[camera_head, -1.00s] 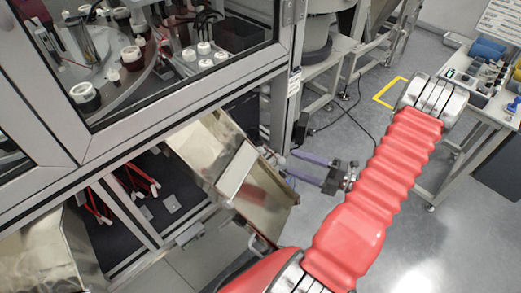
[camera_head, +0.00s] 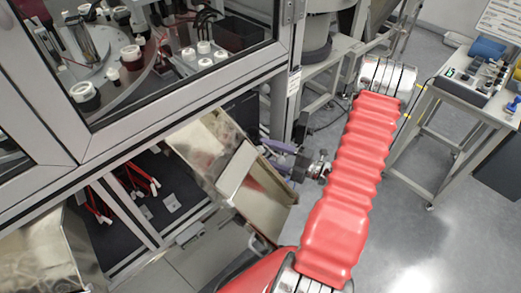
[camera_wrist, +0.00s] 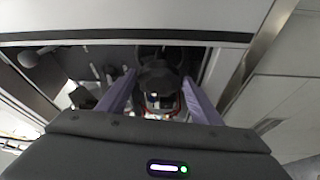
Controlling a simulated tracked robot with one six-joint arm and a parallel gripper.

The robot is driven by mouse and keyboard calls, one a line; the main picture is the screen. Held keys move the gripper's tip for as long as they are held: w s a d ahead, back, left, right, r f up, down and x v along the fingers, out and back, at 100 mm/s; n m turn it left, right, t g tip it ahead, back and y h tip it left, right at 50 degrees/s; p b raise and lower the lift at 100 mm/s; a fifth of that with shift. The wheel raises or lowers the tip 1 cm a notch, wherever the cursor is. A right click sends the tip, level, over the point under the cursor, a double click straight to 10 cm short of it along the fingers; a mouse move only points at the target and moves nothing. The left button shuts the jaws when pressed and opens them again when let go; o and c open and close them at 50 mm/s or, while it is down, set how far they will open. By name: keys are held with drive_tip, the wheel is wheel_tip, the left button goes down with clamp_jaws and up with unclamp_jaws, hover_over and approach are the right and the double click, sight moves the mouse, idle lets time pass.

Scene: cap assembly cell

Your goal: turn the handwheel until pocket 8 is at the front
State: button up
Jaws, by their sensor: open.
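My gripper (camera_head: 270,151) is at the machine's corner post, beside the open metal flap, with its two purple fingers pointing left toward the machine. In the wrist view the fingers (camera_wrist: 160,80) are spread apart. A dark rounded part (camera_wrist: 158,72), which may be the handwheel, shows between them; I cannot tell whether they touch it. In the head view no handwheel can be made out clearly. Behind the cabinet window is a round turntable (camera_head: 122,88) with white and black round parts. I cannot read any pocket numbers, so the pocket at the front is unclear.
The metal flap (camera_head: 262,200) sticks out just below my gripper. The cabinet's grey frame (camera_head: 180,95) and corner post are close by. A bench (camera_head: 468,92) with a control box stands at the right. Open floor (camera_head: 410,235) lies at lower right.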

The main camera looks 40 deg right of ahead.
drive_tip(key=shift+x, duration=1.4)
drive_tip(key=shift+c, duration=0.4)
drive_tip(key=c, duration=0.7)
drive_tip(key=shift+n, duration=0.3)
drive_tip(key=shift+a+f+n+g+h, duration=0.1)
drive_tip(key=shift+n+g+h, duration=0.35)
drive_tip(key=shift+n, duration=0.9)
drive_tip(key=shift+n+g+h, duration=0.25)
drive_tip(key=shift+n+g, duration=0.4)
drive_tip(key=shift+n, duration=0.7)
drive_tip(key=shift+s, duration=0.1)
